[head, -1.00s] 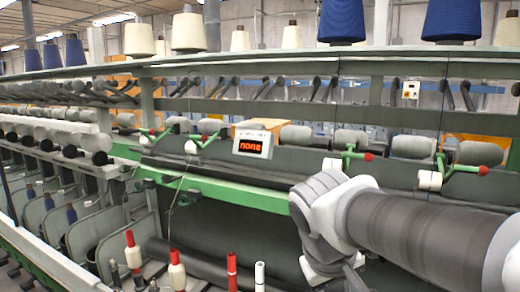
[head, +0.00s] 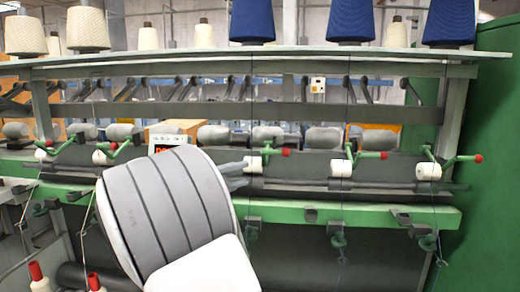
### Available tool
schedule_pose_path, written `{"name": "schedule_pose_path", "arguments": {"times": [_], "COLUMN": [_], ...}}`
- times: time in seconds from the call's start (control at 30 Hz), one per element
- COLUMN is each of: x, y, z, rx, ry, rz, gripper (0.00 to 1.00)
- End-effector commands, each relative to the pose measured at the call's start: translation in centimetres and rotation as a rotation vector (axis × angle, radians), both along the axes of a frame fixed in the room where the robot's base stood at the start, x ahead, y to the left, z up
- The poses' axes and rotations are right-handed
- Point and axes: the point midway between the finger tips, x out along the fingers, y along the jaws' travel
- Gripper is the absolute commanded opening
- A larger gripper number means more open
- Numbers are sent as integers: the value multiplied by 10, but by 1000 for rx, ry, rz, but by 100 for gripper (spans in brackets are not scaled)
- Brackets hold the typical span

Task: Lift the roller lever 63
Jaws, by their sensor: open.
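Several green roller levers with red tips run along the grey beam of the spinning frame. One lever (head: 268,152) stands right of my arm, with a white roller (head: 253,164) at its left end. Others are the levers at right (head: 368,156) and far right (head: 452,161), and two at left (head: 65,146) and (head: 122,150). No number shows on any lever, so I cannot tell which is 63. My gripper (head: 240,174) shows as small grey parts beyond my large grey wrist, close to the roller of the middle lever. Contact is not clear. My wrist hides much of it.
A display box (head: 170,138) is partly hidden behind my arm. A green rail (head: 300,209) runs below the levers. Blue (head: 348,20) and cream (head: 87,28) cones stand on the top shelf (head: 300,52). A green cabinet (head: 490,130) closes off the right side.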

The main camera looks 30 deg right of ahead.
Motion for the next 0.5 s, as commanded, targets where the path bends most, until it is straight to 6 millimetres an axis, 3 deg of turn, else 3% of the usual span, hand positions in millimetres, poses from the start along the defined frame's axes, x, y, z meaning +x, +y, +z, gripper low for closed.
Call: {"name": "schedule_pose_path", "arguments": {"times": [0.13,0.27,0.5], "x": [15,19,23], "y": [11,9,-31], "z": [9,12,19], "rx": [-85,-107,-107], "ry": [-22,-29,-28], "rz": [20,23,19], "gripper": [48,48,48]}}
